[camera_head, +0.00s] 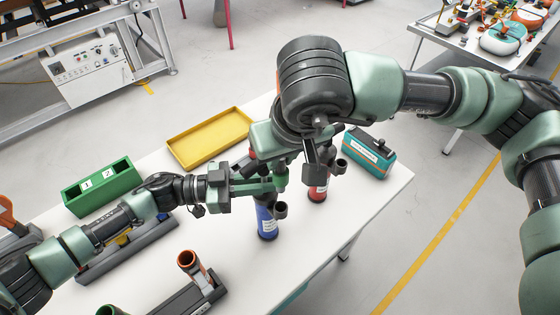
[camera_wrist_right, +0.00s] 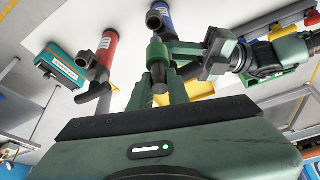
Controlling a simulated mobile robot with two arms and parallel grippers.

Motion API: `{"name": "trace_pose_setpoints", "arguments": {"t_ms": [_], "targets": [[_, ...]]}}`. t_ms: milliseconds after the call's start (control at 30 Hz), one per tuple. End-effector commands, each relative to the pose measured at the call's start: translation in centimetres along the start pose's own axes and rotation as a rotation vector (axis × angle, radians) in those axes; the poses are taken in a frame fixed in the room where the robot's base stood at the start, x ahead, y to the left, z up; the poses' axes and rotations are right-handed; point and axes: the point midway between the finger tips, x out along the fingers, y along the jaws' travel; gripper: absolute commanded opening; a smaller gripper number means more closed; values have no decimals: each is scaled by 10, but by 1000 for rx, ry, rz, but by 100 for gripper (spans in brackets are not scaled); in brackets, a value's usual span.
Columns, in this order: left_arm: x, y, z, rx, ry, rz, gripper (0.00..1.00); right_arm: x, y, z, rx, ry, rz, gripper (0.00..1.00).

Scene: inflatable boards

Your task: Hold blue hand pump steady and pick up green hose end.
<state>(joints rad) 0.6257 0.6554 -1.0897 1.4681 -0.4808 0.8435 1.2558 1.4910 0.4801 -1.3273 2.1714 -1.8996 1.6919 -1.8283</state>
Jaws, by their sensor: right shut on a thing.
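The blue hand pump (camera_head: 266,218) stands upright on the white table, with a dark side outlet. It also shows in the right wrist view (camera_wrist_right: 162,10). My left gripper (camera_head: 262,186) reaches in from the left at the pump's upper part; its grip there is partly hidden. My right gripper (camera_wrist_right: 158,72) comes down from above, just over the pump. It is shut on the green hose end (camera_wrist_right: 157,50), which shows between its fingertips in the wrist view and as a small green piece (camera_head: 281,178) in the head view.
A red hand pump (camera_head: 318,188) stands close to the right, near a teal box (camera_head: 369,152). A yellow tray (camera_head: 210,139) and a green two-slot box (camera_head: 101,188) lie at the back left. A dark holder with an orange-rimmed tube (camera_head: 190,262) is in front. The table's right front is clear.

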Motion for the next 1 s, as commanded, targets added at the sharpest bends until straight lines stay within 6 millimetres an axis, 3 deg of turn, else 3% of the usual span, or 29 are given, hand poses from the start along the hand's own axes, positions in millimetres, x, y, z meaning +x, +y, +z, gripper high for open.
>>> {"name": "trace_pose_setpoints", "arguments": {"t_ms": [100,133,200,633,1000], "targets": [[0,0,-2,1,3,1,0,0,0,0,0,0,0,0],[0,0,-2,1,3,1,20,0,0,0,0,0,0,0],[0,0,-2,1,3,1,38,0,0,0,0,0,0,0],[-8,0,0,0,-1,-1,38,0,0,0,0,0,0,0],[-82,-1,0,-1,-2,-3,38,0,0,0,0,0,0,0]]}}
